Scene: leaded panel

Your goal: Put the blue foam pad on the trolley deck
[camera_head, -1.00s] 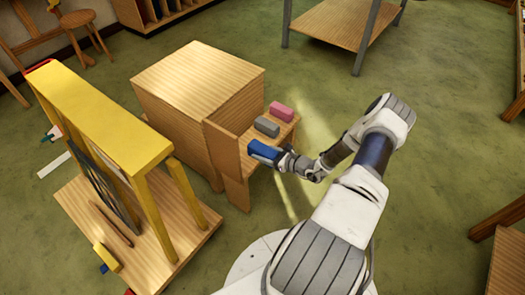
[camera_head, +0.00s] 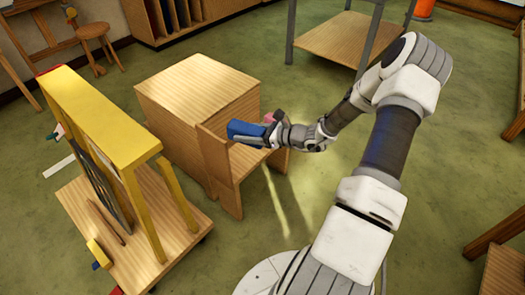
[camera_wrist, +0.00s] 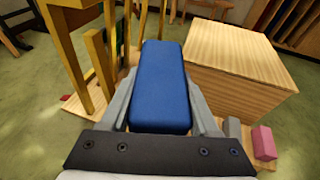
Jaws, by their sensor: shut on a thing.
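The blue foam pad (camera_head: 244,131) is held in my gripper (camera_head: 266,132), raised above the wooden drawer or shelf (camera_head: 229,190) of the cabinet. In the wrist view the pad (camera_wrist: 160,80) lies between the two grey fingers of my gripper (camera_wrist: 160,108), which are shut on its sides. The trolley deck (camera_head: 150,255) is the wooden base under a yellow frame at the left, on casters. It carries the frame and a few small items. The pad is right of the trolley and apart from it.
The wooden cabinet (camera_head: 195,95) stands behind the pad. The yellow frame (camera_head: 110,120) rises over the deck's left and back. The deck's front right looks bare.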

